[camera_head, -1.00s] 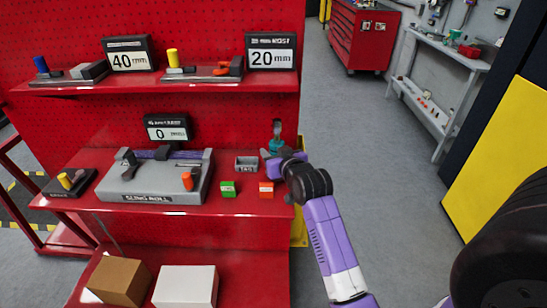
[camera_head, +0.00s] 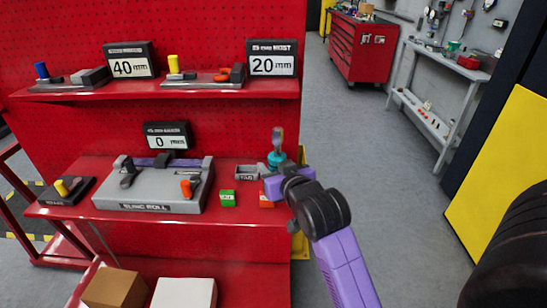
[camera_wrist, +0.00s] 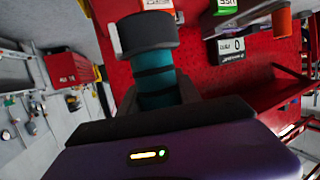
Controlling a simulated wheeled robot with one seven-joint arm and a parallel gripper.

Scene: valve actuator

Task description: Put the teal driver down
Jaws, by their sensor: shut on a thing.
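The teal driver (camera_head: 277,159) stands roughly upright above the back right end of the lower red shelf (camera_head: 235,207). It has a grey top. My gripper (camera_head: 276,169) is shut on it; the purple gripper body and dark wrist lie in front of its lower part. In the wrist view the teal driver (camera_wrist: 154,80), with dark bands and a grey-black end, sits between the dark fingers of my gripper (camera_wrist: 158,100). Its foot is hidden in the head view, so I cannot tell whether it touches the shelf.
A small grey tray (camera_head: 247,173), a green box (camera_head: 228,199) and a partly hidden red-orange box (camera_head: 265,200) are close left of my gripper. A grey valve fixture (camera_head: 150,205) fills the shelf's middle. Open floor (camera_head: 385,150) lies to the right.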

